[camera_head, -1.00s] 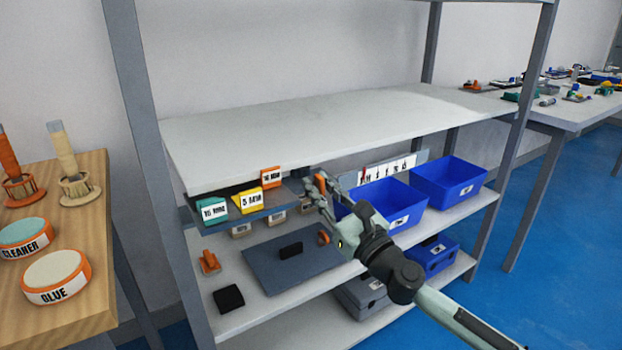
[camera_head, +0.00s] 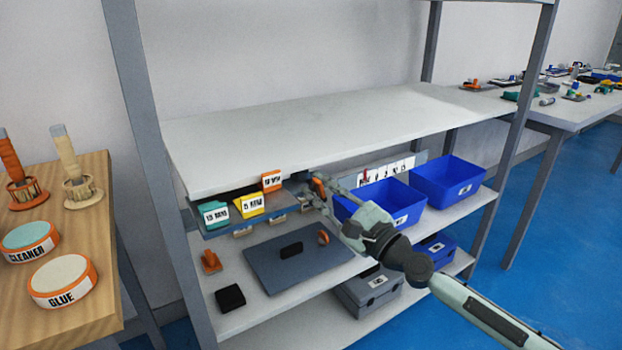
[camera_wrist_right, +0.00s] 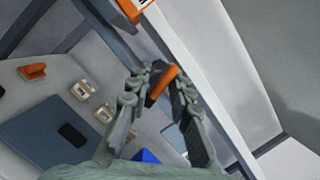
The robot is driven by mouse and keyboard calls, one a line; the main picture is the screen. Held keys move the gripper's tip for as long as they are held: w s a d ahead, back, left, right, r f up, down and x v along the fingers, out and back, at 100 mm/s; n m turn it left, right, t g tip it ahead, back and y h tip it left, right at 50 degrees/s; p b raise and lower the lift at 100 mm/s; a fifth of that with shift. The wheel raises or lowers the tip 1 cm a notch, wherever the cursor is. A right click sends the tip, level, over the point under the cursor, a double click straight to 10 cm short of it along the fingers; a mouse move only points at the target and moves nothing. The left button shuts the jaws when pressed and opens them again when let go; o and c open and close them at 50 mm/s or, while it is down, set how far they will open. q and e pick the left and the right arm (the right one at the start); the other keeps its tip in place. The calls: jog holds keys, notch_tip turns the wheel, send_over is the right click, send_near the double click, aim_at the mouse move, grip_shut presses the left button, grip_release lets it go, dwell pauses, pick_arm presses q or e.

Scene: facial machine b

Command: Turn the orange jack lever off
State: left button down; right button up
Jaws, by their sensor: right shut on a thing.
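The orange lever (camera_head: 318,187) is under the front edge of the upper shelf board, right of the coloured label blocks. It also shows in the right wrist view (camera_wrist_right: 162,84), lying between my finger pads and tilted. My right gripper (camera_head: 316,192) reaches in from the lower right and is shut on the lever. In the right wrist view the two fingers (camera_wrist_right: 160,88) flank it. The lever's base is mostly hidden by the fingers and the shelf. My left gripper is not in view.
Teal (camera_head: 215,213), yellow (camera_head: 251,205) and orange (camera_head: 271,181) label blocks stand left of my gripper. Blue bins (camera_head: 448,181) sit to the right. The shelf below holds a grey-blue mat (camera_head: 280,272), a black block (camera_head: 230,298) and an orange part (camera_head: 210,261).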

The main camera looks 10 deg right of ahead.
jog(key=n+p, duration=0.1)
jog(key=n, duration=0.2)
jog(key=shift+r+g, duration=0.2)
jog(key=shift+g, duration=0.2)
jog(key=shift+f+n+g+y+p, duration=0.1)
jog(key=shift+n+g+y+p, duration=0.2)
jog(key=shift+n+p, duration=0.55)
jog(key=shift+f+n+b, duration=0.1)
jog(key=shift+n+b, duration=0.2)
jog(key=shift+n, duration=0.15)
jog(key=shift+r+n+p, duration=0.2)
jog(key=shift+n+p, duration=0.3)
jog(key=n+g+p, duration=0.1)
jog(key=n+p, duration=0.1)
jog(key=n, duration=0.1)
jog(key=shift+p, duration=0.3)
jog(key=shift+f+n, duration=0.2)
jog(key=shift+n, duration=0.4)
